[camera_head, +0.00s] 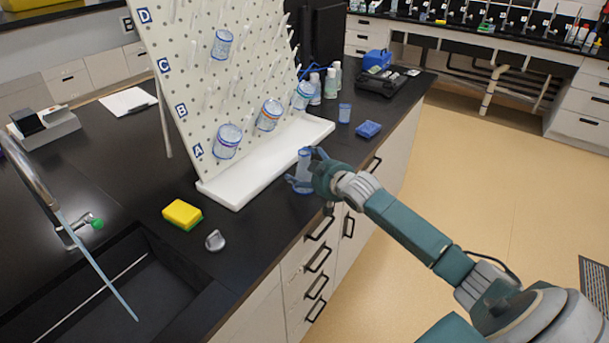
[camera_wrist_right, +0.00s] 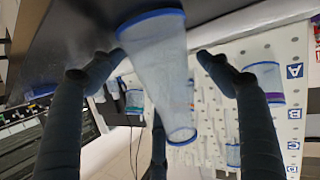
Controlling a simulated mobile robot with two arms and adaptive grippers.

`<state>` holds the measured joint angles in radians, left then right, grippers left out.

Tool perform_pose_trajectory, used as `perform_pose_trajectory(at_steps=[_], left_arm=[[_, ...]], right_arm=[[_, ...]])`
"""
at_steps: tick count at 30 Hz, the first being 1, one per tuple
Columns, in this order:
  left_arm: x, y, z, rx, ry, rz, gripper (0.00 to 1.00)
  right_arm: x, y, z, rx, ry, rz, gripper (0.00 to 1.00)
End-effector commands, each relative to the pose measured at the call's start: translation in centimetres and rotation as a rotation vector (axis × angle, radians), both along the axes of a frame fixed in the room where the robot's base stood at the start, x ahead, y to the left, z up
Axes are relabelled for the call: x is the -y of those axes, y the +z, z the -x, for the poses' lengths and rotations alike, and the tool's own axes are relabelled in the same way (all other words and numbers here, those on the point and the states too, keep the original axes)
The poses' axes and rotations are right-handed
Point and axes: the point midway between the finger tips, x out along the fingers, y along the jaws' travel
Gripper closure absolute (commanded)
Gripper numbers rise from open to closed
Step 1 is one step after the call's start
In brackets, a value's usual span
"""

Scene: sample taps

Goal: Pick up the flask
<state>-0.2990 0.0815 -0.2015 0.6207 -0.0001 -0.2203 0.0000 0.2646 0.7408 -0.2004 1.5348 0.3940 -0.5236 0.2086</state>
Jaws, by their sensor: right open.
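The flask (camera_head: 305,157) is a clear vessel with blue rims, standing near the front edge of the black bench, just in front of the pegboard's white tray. In the right wrist view the flask (camera_wrist_right: 158,65) appears upside down, narrowing away from its wide blue-rimmed base at the bench. My right gripper (camera_head: 303,171) is open, with its fingers on either side of the flask. In the wrist view the fingers of the right gripper (camera_wrist_right: 140,66) show gaps to the flask on both sides. Part of the flask is hidden behind the gripper in the head view. My left gripper is not in view.
The white pegboard (camera_head: 222,85) holds several clear vessels above its tray (camera_head: 262,170). The sink (camera_head: 110,295) is at left.

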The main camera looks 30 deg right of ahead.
Motion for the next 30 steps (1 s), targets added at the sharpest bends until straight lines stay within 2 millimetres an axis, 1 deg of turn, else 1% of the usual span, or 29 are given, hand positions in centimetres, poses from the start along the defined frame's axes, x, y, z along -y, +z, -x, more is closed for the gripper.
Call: perform_pose_trajectory(at_steps=[7, 8, 12, 14, 15, 16, 17, 25, 28, 30], left_arm=[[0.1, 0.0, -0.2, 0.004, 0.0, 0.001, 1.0], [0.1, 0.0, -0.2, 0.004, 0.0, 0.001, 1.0], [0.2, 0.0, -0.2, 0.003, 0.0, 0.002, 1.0], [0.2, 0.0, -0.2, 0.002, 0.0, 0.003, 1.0], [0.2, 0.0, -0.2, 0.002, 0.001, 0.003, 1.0], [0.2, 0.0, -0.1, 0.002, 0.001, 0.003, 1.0], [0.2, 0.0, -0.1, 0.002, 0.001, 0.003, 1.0], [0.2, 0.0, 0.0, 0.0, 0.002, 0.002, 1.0], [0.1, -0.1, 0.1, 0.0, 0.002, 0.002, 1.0], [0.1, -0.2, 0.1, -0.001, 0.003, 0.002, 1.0]], right_arm=[[0.0, -0.1, -0.2, -0.001, 0.001, 0.001, 0.23], [0.0, -0.1, -0.2, -0.001, 0.001, 0.001, 0.25], [0.0, -0.1, -0.2, -0.001, 0.0, 0.001, 0.53], [0.0, -0.1, -0.2, -0.001, 0.0, 0.001, 0.65], [0.0, -0.1, -0.2, -0.001, 0.0, 0.001, 0.69], [0.0, -0.1, -0.2, -0.001, 0.0, 0.001, 0.69], [0.0, -0.1, -0.2, 0.0, 0.0, 0.001, 0.72], [0.0, 0.1, -0.2, 0.0, 0.0, 0.001, 0.72], [0.1, 0.7, -0.2, 0.001, 0.0, 0.002, 0.72], [0.1, 1.5, -0.2, 0.003, -0.001, 0.003, 0.72]])
